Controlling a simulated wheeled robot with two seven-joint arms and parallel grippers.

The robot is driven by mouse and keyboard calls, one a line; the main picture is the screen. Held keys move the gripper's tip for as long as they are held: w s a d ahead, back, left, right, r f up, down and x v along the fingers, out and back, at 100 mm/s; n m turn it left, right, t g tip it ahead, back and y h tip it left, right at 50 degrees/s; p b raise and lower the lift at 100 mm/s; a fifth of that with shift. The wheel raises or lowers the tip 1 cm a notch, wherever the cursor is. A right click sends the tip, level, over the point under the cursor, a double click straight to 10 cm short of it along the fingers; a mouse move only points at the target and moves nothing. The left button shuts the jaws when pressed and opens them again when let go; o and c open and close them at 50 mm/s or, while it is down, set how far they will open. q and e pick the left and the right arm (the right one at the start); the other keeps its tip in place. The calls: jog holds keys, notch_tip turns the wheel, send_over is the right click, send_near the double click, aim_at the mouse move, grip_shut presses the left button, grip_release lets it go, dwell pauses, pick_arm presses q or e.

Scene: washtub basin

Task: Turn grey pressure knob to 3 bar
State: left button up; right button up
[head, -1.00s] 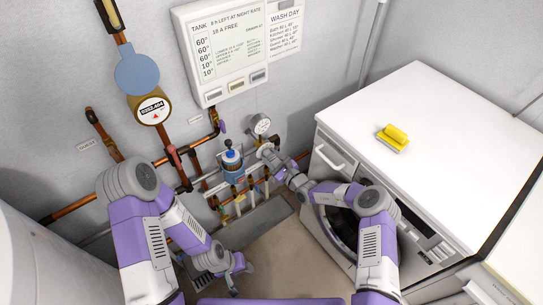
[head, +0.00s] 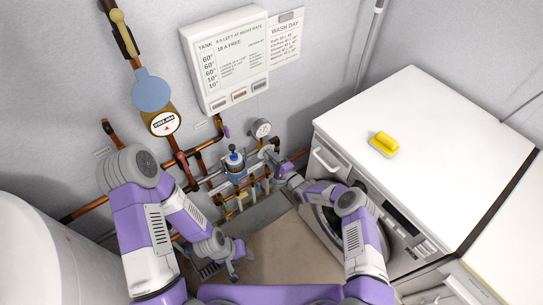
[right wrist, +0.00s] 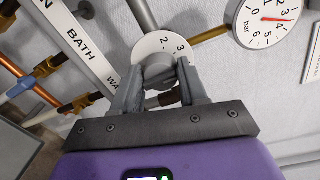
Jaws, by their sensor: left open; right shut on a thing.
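The grey pressure knob (right wrist: 158,72) sits in front of a white dial (right wrist: 160,44) marked 2 and 3 in the right wrist view. My right gripper (right wrist: 158,88) is shut on the knob, one finger on each side, and hides part of it. In the head view my right gripper (head: 272,158) is at the pipework by the wall. A round bar gauge (right wrist: 265,20) is at the upper right of the wrist view; its red needle points right, near 3 to 4. My left gripper (head: 238,262) is open and empty, low over the floor.
A blue-topped fitting (head: 235,160) and copper pipes stand left of my right gripper. A label strip (right wrist: 78,42) runs beside the knob.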

jog(key=shift+w+d+r+n+h+p, duration=0.15)
jog(key=shift+n+p, duration=0.4)
jog(key=shift+n, duration=0.35)
jog(key=shift+s+a+n+h+p, duration=0.15)
jog(key=shift+n+p, duration=0.4)
jog(key=shift+n, duration=0.35)
jog(key=shift+w, duration=0.1)
jog(key=o, duration=0.9)
jog(key=shift+d, duration=0.1)
jog(key=shift+o, duration=0.6)
jog(key=p+v, duration=0.3)
jog(key=v, duration=0.4)
jog(key=shift+s, duration=0.3)
